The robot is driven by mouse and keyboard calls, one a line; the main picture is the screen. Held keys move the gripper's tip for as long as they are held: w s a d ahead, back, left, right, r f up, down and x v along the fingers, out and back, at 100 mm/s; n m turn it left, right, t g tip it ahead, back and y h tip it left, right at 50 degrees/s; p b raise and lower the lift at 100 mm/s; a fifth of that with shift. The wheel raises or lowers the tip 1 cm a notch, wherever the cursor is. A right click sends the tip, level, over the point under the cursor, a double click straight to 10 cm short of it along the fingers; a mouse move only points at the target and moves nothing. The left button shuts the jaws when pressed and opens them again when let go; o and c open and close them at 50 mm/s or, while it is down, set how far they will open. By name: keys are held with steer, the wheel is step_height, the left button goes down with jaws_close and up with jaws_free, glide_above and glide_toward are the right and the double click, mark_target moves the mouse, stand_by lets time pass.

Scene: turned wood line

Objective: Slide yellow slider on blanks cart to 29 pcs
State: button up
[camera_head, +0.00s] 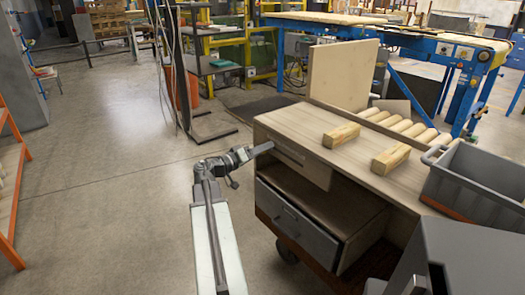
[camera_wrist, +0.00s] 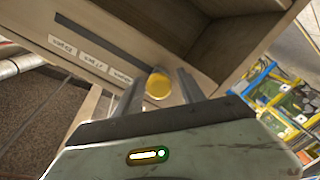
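The blanks cart (camera_head: 285,120) is a wooden-topped cart with a dark frame, at the right of the head view. The yellow slider (camera_wrist: 158,86) is a round yellow knob in the wrist view, at the lower right end of a dark slot (camera_wrist: 105,43) on the cart's face. Several white labels (camera_wrist: 92,61) run beside the slot, too small to read surely. My gripper (camera_wrist: 160,88) is open, with its fingers on either side of the slider and a gap showing. In the head view my gripper (camera_head: 262,149) is at the cart's upper left end; the slider is hidden there.
Two wooden blocks (camera_head: 341,135) (camera_head: 390,159) and a grey bin (camera_head: 477,185) are on the cart. A grey drawer (camera_head: 297,222) stands partly out below.

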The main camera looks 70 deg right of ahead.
jaws_close()
stand_by(1.1)
